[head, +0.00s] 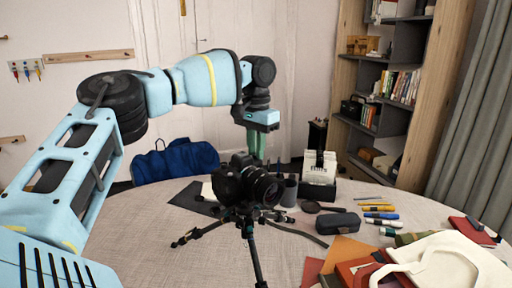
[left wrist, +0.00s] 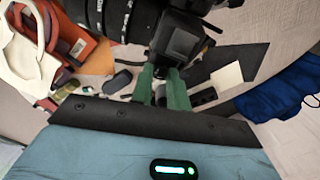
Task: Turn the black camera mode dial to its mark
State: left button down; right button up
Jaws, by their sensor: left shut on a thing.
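A black camera (head: 230,184) with a big lens (head: 265,188) sits on a black tripod (head: 250,232) on the round table. My left gripper (head: 257,158) reaches straight down to the camera's top from behind it, its green fingers close together. In the left wrist view, the camera body (left wrist: 180,42) and ribbed lens (left wrist: 112,18) fill the top. The two green fingers of my left gripper (left wrist: 161,76) meet the body there. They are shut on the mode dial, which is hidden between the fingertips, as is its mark. My right gripper is in neither view.
The table (head: 320,258) holds a dark case (head: 338,223), several pens and markers (head: 380,215), a white bag (head: 445,262) and a box of cards (head: 318,178) behind the camera. The table's front left is mostly clear.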

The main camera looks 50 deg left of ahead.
pick_arm(q)
jog(key=c, duration=1.3)
grip_release()
jog(key=shift+c, duration=0.2)
notch_tip(320, 180, up, 8)
jog(key=shift+b, duration=0.3)
